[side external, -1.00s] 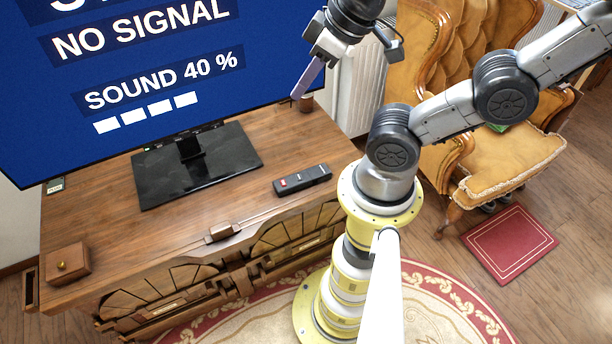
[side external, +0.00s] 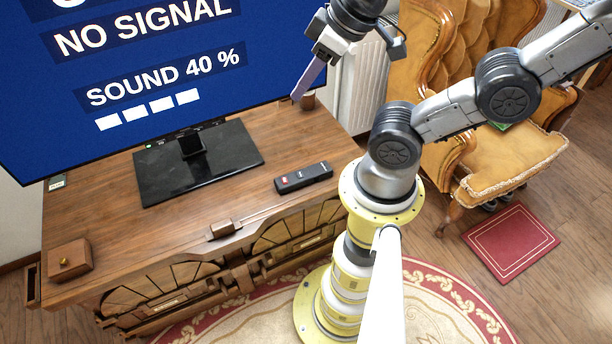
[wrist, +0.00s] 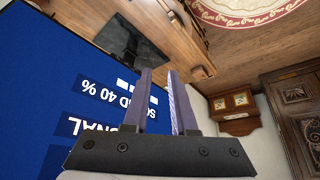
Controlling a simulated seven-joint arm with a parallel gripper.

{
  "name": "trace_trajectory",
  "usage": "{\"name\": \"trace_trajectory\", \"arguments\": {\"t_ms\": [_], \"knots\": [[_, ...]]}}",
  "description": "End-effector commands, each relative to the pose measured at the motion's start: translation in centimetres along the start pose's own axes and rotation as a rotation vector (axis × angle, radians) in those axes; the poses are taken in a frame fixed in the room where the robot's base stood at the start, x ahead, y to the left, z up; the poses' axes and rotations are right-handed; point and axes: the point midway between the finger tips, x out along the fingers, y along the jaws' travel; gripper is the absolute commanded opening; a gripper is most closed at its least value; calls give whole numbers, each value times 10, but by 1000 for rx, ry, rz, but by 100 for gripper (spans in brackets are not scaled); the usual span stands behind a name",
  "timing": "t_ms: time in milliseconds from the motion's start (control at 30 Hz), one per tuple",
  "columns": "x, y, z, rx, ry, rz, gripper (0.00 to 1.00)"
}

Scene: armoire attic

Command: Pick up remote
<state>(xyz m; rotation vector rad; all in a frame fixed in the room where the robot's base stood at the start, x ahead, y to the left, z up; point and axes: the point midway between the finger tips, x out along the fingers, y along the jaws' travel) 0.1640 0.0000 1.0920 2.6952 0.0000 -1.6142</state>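The remote (side external: 303,177) is a dark slim bar with a red button near its left end. It lies flat on the wooden TV cabinet (side external: 235,190), right of the TV's black stand, near the cabinet's front edge. My gripper (side external: 297,98) is at the cabinet's far right end, behind and above the remote and apart from it. In the wrist view the two purple fingers of my gripper (wrist: 160,72) stand apart with nothing between them. I cannot pick out the remote with certainty in the wrist view.
The large TV (side external: 140,70) stands left of my gripper on its black base (side external: 165,178). A small wooden box (side external: 70,262) sits at the cabinet's left end. A tan armchair (side external: 510,160) and a red mat (side external: 510,243) are at the right. The cabinet top around the remote is clear.

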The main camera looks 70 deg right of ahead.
Motion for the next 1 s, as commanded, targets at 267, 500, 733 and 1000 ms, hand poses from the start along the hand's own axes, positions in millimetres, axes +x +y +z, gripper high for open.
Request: {"name": "trace_trajectory", "arguments": {"t_ms": [267, 500, 733, 1000], "knots": [[0, 0, 0, 0, 0, 0, 77], [0, 0, 0, 0, 0, 0, 98], [0, 0, 0, 33, 2, 0, 98], [2, 1, -46, 510, 132, -32, 98]]}}
